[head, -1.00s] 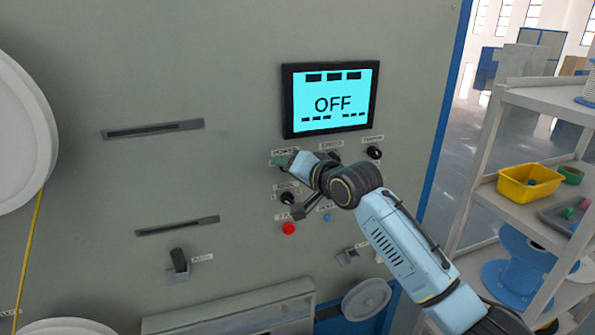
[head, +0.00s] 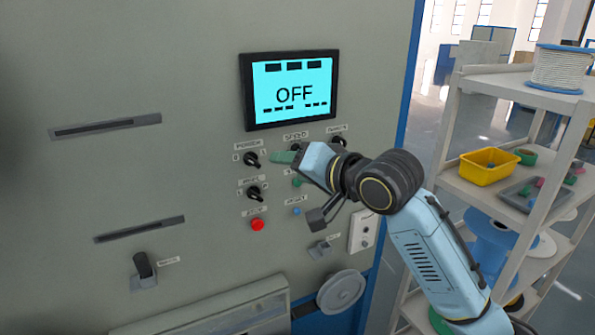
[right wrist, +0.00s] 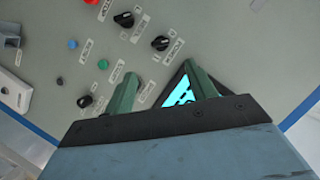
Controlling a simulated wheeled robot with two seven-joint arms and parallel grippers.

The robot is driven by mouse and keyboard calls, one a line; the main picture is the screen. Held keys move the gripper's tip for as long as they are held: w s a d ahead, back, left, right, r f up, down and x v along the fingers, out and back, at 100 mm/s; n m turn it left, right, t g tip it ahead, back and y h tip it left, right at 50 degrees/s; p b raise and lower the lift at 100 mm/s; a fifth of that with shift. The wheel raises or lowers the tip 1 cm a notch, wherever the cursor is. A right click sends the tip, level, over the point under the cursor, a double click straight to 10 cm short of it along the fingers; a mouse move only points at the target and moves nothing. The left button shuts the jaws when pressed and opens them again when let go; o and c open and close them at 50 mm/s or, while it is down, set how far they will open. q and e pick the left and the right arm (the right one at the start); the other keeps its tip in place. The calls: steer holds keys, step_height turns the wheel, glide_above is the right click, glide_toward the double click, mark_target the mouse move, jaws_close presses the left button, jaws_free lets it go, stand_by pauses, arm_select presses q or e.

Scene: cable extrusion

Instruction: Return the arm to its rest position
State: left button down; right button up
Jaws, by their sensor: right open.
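My right gripper (head: 284,157) is in front of the control panel (head: 205,80) of the grey machine, just right of the upper-left black knob (head: 252,160). In the right wrist view its two green fingers (right wrist: 160,88) stand apart with nothing between them. The right arm (head: 425,250) comes in from the lower right. The fingers look clear of the knobs, though the exact gap to the panel cannot be told. My left gripper is not in view.
The screen (head: 294,92) reads OFF. A red button (head: 257,224) and a lower knob (head: 254,194) sit below the gripper. A shelf (head: 520,95) with a yellow bin (head: 488,166) and a cable spool (head: 560,68) stands at the right, near the arm.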

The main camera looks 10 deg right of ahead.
steer(key=shift+s+d+r, duration=0.1)
steer(key=shift+s+d, duration=0.05)
steer(key=shift+s, duration=0.05)
